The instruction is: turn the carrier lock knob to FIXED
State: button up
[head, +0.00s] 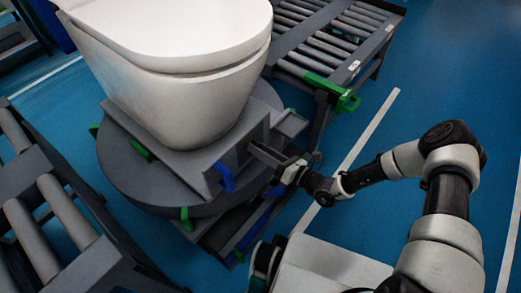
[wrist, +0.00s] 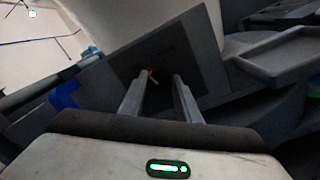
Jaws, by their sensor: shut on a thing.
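A white toilet (head: 175,70) stands on a grey carrier on a round dark turntable (head: 115,165). A dark upright panel (wrist: 192,58) is on the carrier's near right side, below the bowl. My gripper (head: 256,148) reaches this panel from the right. In the wrist view its two fingers (wrist: 160,80) point at the panel, with a gap between them. It is shut on the lock knob, which is mostly hidden at the fingertips. A small orange-red mark (wrist: 151,73) shows there. I cannot read any FIXED label or the knob's angle.
A blue part (head: 224,177) sits left of my gripper and also shows in the wrist view (wrist: 64,95). A grey tray (head: 290,124) lies to the right. Roller conveyors stand at the back right (head: 335,40) and front left (head: 65,215). Blue floor is clear at right.

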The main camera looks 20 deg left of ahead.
jog(key=m, duration=1.2)
jog(key=shift+f+t+b, duration=0.2)
jog(key=shift+t+b, duration=0.2)
jog(key=shift+m, duration=0.3)
jog(key=o, duration=1.1)
jog(key=shift+c, duration=0.2)
jog(key=shift+d, duration=0.1)
jog(key=p+v, duration=0.2)
jog(key=v, duration=1.5)
jog(key=shift+d, duration=0.15)
